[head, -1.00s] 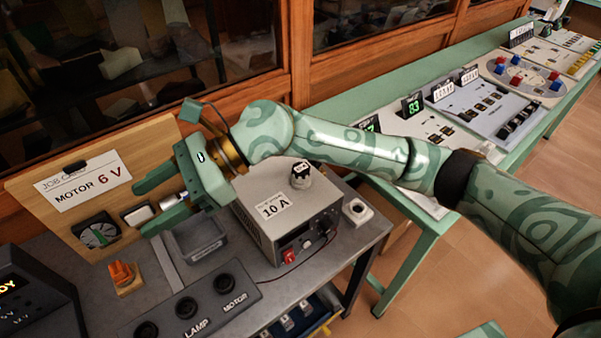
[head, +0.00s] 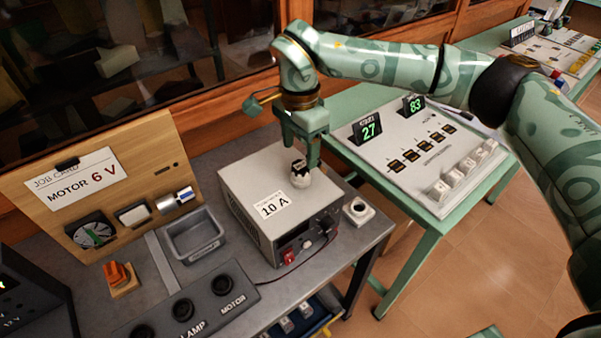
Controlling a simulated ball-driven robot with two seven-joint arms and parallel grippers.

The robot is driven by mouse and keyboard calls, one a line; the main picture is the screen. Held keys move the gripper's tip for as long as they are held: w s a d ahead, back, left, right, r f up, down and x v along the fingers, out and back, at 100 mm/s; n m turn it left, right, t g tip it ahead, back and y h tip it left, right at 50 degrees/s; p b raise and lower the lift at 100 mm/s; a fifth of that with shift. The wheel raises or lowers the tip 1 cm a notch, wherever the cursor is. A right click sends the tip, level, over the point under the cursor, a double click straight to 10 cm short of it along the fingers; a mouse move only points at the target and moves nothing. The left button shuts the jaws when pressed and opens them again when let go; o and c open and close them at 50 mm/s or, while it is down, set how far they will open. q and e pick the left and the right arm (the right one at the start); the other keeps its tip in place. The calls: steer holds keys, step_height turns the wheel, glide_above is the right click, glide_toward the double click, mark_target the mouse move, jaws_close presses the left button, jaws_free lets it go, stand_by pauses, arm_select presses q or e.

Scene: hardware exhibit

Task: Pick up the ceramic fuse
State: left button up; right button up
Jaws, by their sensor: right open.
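A whitish ceramic fuse (head: 301,180) with a dark cap stands upright on the grey power box (head: 246,178), beside the box's "10 A" label. My right gripper (head: 301,156) points down over the fuse, its jaws open. One finger shows along the fuse's right side and the other behind its upper left. Whether either finger touches the fuse is hard to tell. My left gripper is not in view.
An empty grey tray (head: 193,247) lies left of the box. A green table (head: 433,229) stands beyond.

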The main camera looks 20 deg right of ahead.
mark_target(301, 165)
step_height(301, 165, down, 6)
steer(key=shift+d+f+b, duration=0.1)
steer(key=shift+b, duration=0.5)
steer(key=c, duration=1.1)
